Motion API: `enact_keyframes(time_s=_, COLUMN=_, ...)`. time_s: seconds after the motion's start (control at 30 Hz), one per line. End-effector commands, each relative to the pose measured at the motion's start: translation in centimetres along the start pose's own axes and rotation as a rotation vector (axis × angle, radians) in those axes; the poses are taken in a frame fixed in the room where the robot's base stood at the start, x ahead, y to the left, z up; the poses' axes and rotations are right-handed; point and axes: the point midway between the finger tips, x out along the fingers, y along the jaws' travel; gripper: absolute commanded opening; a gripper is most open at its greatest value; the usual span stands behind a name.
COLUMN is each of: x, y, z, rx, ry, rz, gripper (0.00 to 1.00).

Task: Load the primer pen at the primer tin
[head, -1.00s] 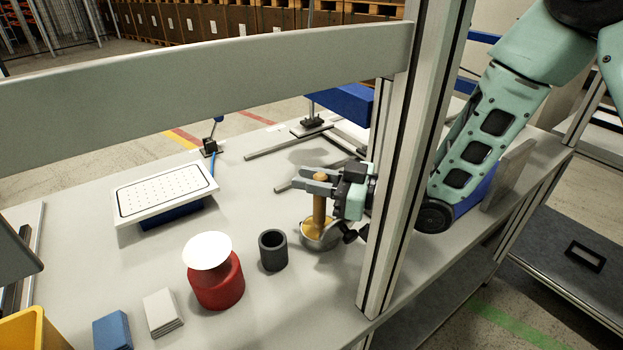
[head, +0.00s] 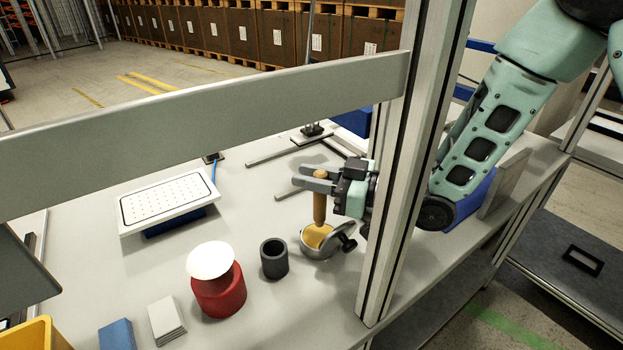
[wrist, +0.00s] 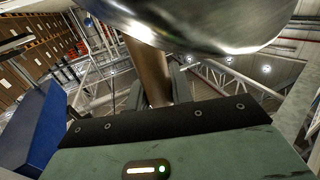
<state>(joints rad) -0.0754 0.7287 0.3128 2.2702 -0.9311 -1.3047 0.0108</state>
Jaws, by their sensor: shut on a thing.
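My gripper (head: 314,180) is shut on the primer pen, a brown upright stick (head: 320,208) with a rounded top showing above the fingers. The pen stands over the primer tin, a round shiny metal vessel (head: 325,253) with yellow-orange primer (head: 316,237) inside. The pen's lower end overlaps the tin's opening in the head view; I cannot tell whether it touches the primer. In the wrist view the pen (wrist: 148,72) runs up behind the tin's shiny metal side (wrist: 205,25), and its tip is hidden. A black knob (head: 346,243) is at the tin's right side.
A dark grey cup (head: 274,260) stands just left of the tin, then a red container with a white disc top (head: 220,292). A white dotted plate (head: 168,197) lies farther back. A metal upright post (head: 408,180) stands close to my gripper's right; a crossbar spans the front.

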Motion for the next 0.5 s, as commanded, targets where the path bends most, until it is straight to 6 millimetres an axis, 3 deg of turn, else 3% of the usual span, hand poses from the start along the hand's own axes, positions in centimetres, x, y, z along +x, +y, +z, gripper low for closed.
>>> enact_keyframes(time_s=0.5, x=0.0, y=0.0, z=-4.0, rx=0.0, ry=0.001, rz=0.001, gripper=0.0)
